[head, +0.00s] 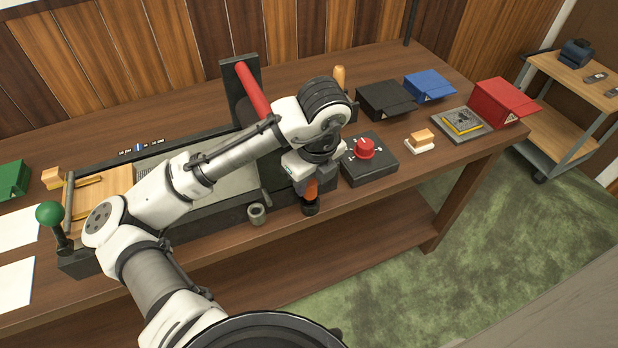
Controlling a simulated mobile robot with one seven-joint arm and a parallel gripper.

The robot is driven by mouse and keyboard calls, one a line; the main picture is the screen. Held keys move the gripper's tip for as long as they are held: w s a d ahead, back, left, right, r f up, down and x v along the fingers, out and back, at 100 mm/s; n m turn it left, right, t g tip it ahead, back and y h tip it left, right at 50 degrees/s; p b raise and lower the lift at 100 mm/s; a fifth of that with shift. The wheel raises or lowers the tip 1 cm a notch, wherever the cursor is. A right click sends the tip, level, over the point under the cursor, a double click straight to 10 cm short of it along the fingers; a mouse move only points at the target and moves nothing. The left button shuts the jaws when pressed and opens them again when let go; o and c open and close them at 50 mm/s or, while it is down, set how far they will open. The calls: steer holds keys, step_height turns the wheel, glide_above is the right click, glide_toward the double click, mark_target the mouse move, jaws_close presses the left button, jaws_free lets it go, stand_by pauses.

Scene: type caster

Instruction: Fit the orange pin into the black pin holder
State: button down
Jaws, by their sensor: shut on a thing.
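My arm reaches over the bench in the head view. My gripper (313,184) points down at the bench's front edge and is shut on the orange pin (311,190), which is partly hidden by the fingers. The pin is roughly upright. Its lower end is right at the top of the round black pin holder (310,208). I cannot tell from this angle whether the pin is inside the holder or just above it.
A black box with a red knob (365,149) is close on the right. The casting machine with a red handle (253,90) lies behind. The wooden bench (400,185) is clear at front right.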

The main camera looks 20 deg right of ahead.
steer(key=shift+f+b, duration=0.6)
steer(key=shift+f, duration=0.3)
steer(key=c, duration=1.1)
jaws_free()
steer(key=shift+r, duration=0.1)
steer(key=shift+r, duration=0.15)
steer(key=shift+r, duration=0.25)
steer(key=r, duration=0.4)
steer(key=s+r, duration=0.1)
steer(key=r, duration=0.3)
steer(key=s+r, duration=0.1)
steer(key=r, duration=0.3)
steer(key=shift+s+d+r, duration=0.1)
steer(key=shift+d+r, duration=0.2)
steer(key=shift+r, duration=0.1)
